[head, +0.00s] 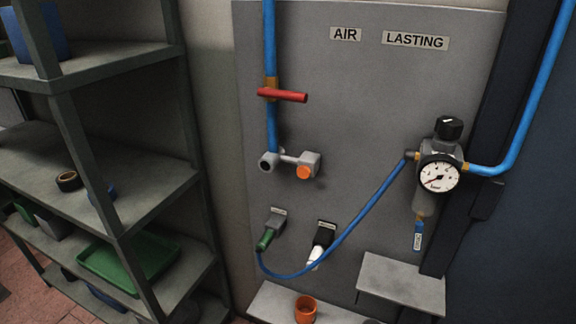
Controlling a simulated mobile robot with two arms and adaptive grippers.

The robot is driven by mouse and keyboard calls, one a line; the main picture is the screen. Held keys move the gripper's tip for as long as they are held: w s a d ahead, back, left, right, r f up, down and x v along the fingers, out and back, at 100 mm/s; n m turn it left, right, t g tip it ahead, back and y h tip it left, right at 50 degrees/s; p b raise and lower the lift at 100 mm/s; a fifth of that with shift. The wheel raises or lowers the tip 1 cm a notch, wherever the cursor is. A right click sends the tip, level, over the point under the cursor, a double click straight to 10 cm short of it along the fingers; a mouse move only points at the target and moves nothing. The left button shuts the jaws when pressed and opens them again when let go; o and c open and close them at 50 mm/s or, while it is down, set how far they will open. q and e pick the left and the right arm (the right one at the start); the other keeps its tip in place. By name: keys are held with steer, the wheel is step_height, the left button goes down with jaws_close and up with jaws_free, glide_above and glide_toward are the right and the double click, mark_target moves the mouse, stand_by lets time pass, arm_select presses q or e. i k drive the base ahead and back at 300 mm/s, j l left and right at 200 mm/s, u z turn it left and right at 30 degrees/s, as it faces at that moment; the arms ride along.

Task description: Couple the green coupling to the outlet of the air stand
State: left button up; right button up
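The air stand is a grey panel (345,120) with labels "AIR" and "LASTING". A blue pipe comes down it, past a red lever, to a grey double fitting. Its left port (267,164) has a dark round opening; its right port (304,172) has an orange face. I cannot tell for sure which port is the outlet. The green coupling (264,240) sits tilted in a grey labelled holder (276,222), lower left on the panel, apart from the fitting. A blue hose (345,233) runs from its lower end to the gauge unit. Neither of my grippers is in view.
A white coupling (315,256) hangs in a dark holder beside the green one. A gauge unit (438,176) is at right. An orange cup (305,309) stands on a low ledge; a grey shelf (402,283) juts out at right. Metal shelving (150,70) fills the left.

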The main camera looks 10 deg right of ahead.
mark_target(264, 243)
steer(key=j+z, duration=0.2)
steer(key=j, duration=0.85)
steer(key=j+z, duration=0.15)
steer(key=j, duration=0.95)
steer(key=k+j+z, duration=0.2)
steer(key=j, duration=0.85)
steer(key=i, duration=0.1)
